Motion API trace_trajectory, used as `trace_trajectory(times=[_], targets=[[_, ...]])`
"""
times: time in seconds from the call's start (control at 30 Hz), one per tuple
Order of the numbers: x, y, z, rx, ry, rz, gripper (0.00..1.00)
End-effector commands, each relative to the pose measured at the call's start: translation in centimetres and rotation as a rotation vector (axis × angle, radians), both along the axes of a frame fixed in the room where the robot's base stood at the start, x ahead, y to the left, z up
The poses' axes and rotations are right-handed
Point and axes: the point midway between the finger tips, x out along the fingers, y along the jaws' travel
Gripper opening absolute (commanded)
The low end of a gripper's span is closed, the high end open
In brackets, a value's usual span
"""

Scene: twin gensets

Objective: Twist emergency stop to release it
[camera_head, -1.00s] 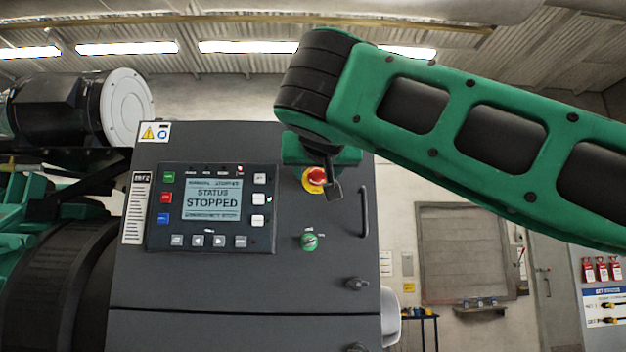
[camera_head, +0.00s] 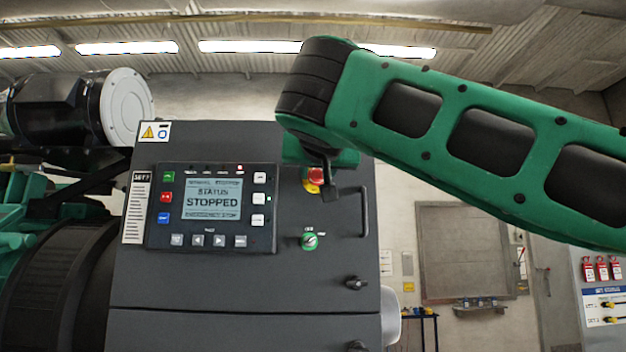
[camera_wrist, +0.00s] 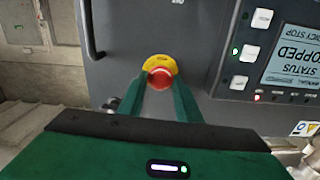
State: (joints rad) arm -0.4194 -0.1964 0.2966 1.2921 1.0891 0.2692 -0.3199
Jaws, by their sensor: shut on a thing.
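The emergency stop is a red mushroom button on a yellow ring (camera_head: 315,176) on the dark control cabinet, right of the display. It is partly covered by my gripper (camera_head: 330,185) in the head view. In the wrist view the red button (camera_wrist: 161,79) sits between the tips of my two green fingers (camera_wrist: 160,88), with the yellow ring behind it. The fingers are shut on the button from both sides. The display (camera_head: 211,198) reads "STATUS STOPPED", with an emergency stop line below.
A vertical door handle (camera_head: 364,211) is to the right, with a latch (camera_head: 356,283) lower down. The generator (camera_head: 60,260) stands at the left. Open room lies right of the cabinet.

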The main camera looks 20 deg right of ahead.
Motion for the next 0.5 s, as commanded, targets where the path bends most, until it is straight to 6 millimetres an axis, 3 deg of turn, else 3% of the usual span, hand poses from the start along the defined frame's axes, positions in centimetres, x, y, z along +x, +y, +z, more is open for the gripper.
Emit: trace_trajectory(times=[0.5], targets=[[-0.08,-0.17,-0.04,0.358,-0.117,-0.001,0.09]])
